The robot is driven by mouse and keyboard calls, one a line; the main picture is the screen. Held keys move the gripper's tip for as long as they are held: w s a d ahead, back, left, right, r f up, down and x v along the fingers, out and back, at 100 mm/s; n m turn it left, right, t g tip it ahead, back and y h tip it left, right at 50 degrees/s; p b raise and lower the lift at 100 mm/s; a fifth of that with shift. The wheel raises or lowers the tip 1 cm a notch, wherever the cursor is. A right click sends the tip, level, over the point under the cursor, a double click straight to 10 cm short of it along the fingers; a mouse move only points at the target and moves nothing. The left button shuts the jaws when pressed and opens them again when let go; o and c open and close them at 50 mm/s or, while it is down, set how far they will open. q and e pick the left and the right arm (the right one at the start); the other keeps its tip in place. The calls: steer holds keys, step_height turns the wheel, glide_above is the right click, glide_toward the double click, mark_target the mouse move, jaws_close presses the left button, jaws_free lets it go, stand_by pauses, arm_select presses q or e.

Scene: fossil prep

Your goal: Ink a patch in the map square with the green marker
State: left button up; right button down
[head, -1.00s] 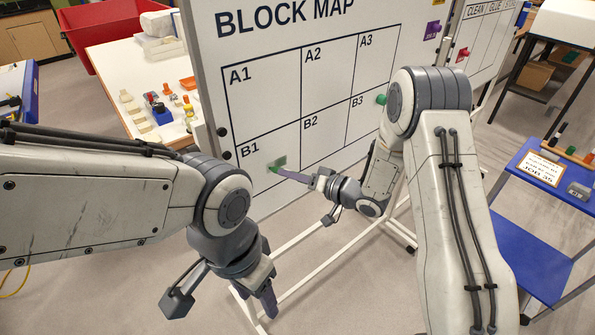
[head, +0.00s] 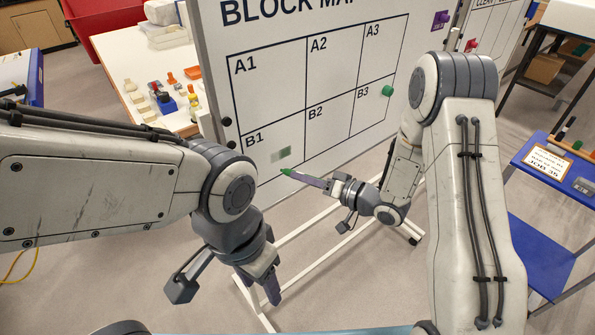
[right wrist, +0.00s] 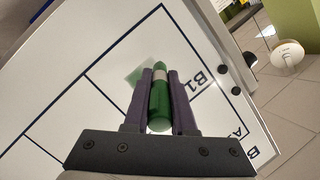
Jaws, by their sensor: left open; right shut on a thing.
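The block map board (head: 215,45) stands upright with a grid of squares A1 to B3. A green patch (head: 281,154) is inked in square B1; it also shows in the right wrist view (right wrist: 138,72). My right gripper (head: 318,183) is shut on the green marker (head: 287,172), seen lengthwise between the fingers in the right wrist view (right wrist: 159,100). The marker's green tip points toward the board, below and right of the patch in the head view, and looks apart from the board. My left gripper (head: 228,289) is open and empty, low in front of the board.
A green round thing (head: 388,91) sits on the board by B3. A white table (head: 125,60) with small items stands behind left, near a red bin (head: 95,17). A blue cart (head: 540,240) stands at right.

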steer(key=shift+s+d, duration=0.3)
steer(key=shift+s, duration=0.1)
steer(key=shift+s+d, duration=0.45)
steer(key=shift+s, duration=0.15)
steer(key=shift+s+d, duration=0.4)
steer(key=shift+s, duration=0.2)
steer(key=shift+w+a+p, duration=0.1)
steer(key=shift+w+a, duration=0.6)
steer(key=shift+w, duration=0.25)
steer(key=shift+w+a+p, duration=0.1)
steer(key=shift+w+a, duration=0.6)
steer(key=shift+w, duration=0.3)
steer(key=shift+w+a+p, duration=0.1)
steer(key=shift+w+a, duration=0.6)
steer(key=shift+w, duration=0.25)
steer(key=shift+w+a, duration=0.55)
steer(key=shift+w, duration=0.2)
